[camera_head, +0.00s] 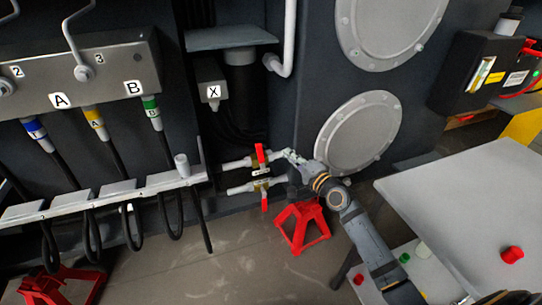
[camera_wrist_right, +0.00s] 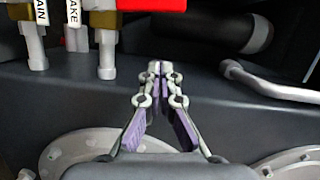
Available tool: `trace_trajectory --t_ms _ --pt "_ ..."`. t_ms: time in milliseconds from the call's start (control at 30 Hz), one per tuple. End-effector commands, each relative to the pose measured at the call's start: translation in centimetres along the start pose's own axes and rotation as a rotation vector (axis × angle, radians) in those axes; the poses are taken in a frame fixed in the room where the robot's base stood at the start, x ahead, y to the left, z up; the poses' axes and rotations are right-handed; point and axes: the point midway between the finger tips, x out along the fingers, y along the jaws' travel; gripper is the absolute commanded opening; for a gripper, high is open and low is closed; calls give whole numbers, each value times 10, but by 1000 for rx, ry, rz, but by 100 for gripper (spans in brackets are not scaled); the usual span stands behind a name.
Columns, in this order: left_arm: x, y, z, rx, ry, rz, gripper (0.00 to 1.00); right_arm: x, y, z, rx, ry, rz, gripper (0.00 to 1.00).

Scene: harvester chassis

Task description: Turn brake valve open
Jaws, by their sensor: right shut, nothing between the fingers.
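Two valves with red handles sit one above the other on short pale pipes. The upper one, the brake valve (camera_head: 261,154), has its handle pointing up, across its pipe. In the right wrist view its label, partly cut off, reads "AKE", and its red handle (camera_wrist_right: 155,4) runs along the top edge. The lower drain valve (camera_head: 264,200) has its handle pointing down. My right gripper (camera_head: 289,154) is shut and empty, just right of the brake valve and apart from the handle. Its closed fingertips (camera_wrist_right: 158,68) also show in the right wrist view. My left gripper is out of view.
A red jack stand (camera_head: 302,224) stands below my right arm. Round bolted covers (camera_head: 358,132) are on the dark chassis wall right of the valves. A rack with hanging hoses (camera_head: 130,195) is at left. A grey table (camera_head: 460,200) is at right.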

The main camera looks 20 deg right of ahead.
Motion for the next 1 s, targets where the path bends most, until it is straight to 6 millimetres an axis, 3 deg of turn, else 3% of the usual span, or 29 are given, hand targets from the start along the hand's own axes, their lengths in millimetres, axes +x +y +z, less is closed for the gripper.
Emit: trace_trajectory --t_ms 100,233,500,1000 --pt "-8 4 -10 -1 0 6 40 27 1 0 4 1 -3 0" --pt "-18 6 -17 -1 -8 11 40 50 0 5 3 -1 -1 0" --pt "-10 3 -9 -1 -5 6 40 55 1 36 1 -1 2 0" --pt "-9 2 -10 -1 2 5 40 55 0 39 -9 0 4 0"
